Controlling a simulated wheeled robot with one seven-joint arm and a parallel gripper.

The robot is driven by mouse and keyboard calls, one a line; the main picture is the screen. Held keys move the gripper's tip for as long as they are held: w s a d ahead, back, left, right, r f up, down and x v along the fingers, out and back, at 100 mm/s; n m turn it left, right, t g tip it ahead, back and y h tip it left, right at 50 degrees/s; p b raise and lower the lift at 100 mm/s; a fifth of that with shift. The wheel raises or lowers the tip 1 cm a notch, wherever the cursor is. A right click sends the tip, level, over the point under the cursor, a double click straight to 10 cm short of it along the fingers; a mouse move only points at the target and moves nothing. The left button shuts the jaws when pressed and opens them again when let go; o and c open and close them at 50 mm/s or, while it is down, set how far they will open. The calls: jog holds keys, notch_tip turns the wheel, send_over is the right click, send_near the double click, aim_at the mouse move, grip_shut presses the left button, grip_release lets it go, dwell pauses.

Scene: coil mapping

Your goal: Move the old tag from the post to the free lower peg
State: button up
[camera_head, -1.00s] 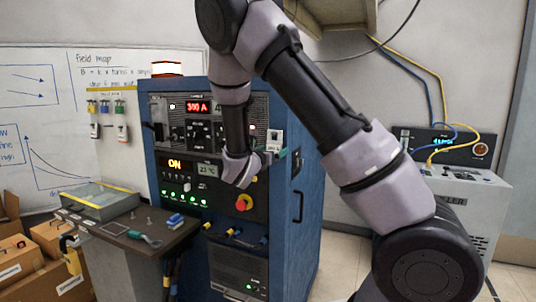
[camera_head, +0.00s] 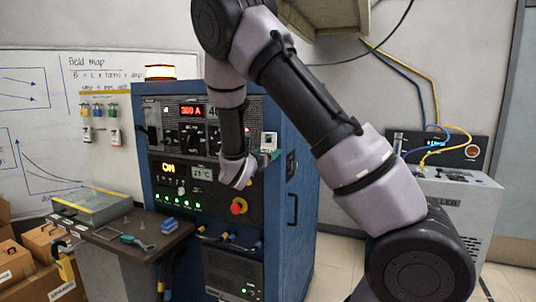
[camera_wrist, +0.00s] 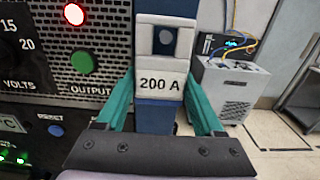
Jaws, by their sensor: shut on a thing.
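The old tag (camera_wrist: 162,82) is a white plate marked "200 A" with a square opening in its upper part. My gripper (camera_wrist: 160,97) is shut on its lower part, with one teal finger on each side. A dark round end shows inside the tag's opening; I cannot tell whether the tag still hangs on the post. In the head view the tag (camera_head: 269,139) is small, at the right front edge of the blue cabinet (camera_head: 297,150), with my gripper (camera_head: 268,156) at it. White tags (camera_head: 115,138) hang low on a board at the left; a free lower peg is too small to make out.
The cabinet front has knobs and a red stop button (camera_head: 238,206). A side table (camera_head: 130,255) with tools stands at the left, beside cardboard boxes (camera_head: 40,242). A grey cooler unit (camera_head: 455,205) stands at the right. Open floor shows between cabinet and cooler.

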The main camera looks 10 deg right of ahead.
jog(key=shift+r, duration=0.35)
jog(key=shift+s+a, duration=0.1)
jog(key=shift+s, duration=0.05)
jog(key=v, duration=0.7)
jog(key=shift+r, duration=0.3)
dwell(0.5)
